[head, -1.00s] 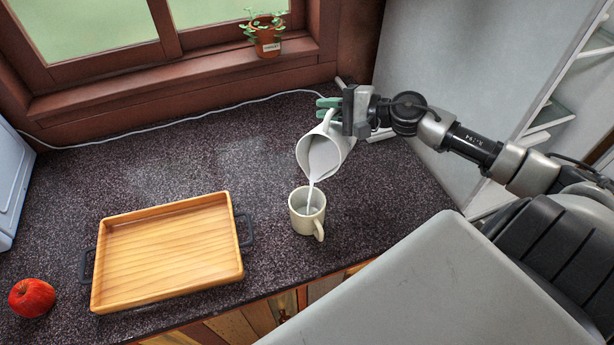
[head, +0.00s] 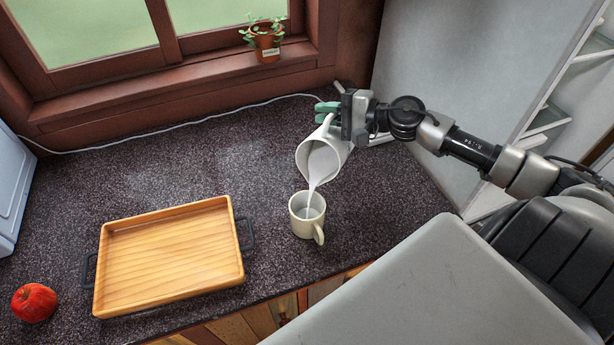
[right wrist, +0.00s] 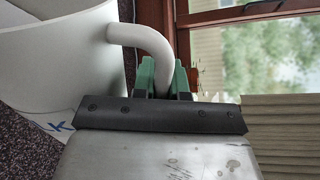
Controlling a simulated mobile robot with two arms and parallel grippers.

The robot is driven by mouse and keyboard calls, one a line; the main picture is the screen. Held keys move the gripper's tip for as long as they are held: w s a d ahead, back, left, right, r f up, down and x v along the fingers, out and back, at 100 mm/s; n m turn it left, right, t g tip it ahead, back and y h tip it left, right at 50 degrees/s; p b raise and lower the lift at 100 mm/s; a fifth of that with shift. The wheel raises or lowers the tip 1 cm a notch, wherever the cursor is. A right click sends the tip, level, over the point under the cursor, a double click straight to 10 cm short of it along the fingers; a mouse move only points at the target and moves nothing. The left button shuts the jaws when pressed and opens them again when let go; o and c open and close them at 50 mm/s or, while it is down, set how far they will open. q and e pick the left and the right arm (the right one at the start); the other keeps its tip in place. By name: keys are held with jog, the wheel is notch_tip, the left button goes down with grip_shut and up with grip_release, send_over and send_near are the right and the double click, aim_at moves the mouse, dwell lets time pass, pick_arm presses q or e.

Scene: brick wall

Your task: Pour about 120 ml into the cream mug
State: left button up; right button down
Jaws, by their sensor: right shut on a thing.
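The cream mug (head: 307,226) stands upright on the dark speckled counter, its handle toward the front right. A white pitcher (head: 336,145) is tilted above it, mouth down toward the mug. A pale stream of milk-like liquid (head: 313,188) runs from the pitcher's lip into the mug. Pale liquid shows inside the mug; its exact level is hard to tell. My right gripper (head: 328,111) is shut on the pitcher's handle. In the right wrist view, the green fingertips (right wrist: 163,80) close around the white handle (right wrist: 150,38), beside the pitcher's body (right wrist: 55,70). My left gripper is not in view.
A wooden tray (head: 238,275) with dark handles lies empty left of the mug. A red apple (head: 34,302) sits at the front left. A white cable (head: 180,126) runs along the back. A potted plant (head: 266,42) stands on the sill. The counter behind the tray is clear.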

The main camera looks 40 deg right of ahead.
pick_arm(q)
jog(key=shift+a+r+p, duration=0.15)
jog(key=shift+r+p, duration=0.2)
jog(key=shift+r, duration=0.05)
pick_arm(e)
jog(key=shift+s+a+r, duration=0.1)
jog(key=shift+a+r, duration=0.1)
jog(key=shift+r, duration=0.1)
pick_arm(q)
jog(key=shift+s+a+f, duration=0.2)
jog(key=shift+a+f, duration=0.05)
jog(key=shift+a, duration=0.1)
pick_arm(e)
jog(key=shift+s+a+r+n, duration=0.1)
jog(key=shift+s+a+n, duration=0.1)
jog(key=shift+n, duration=0.1)
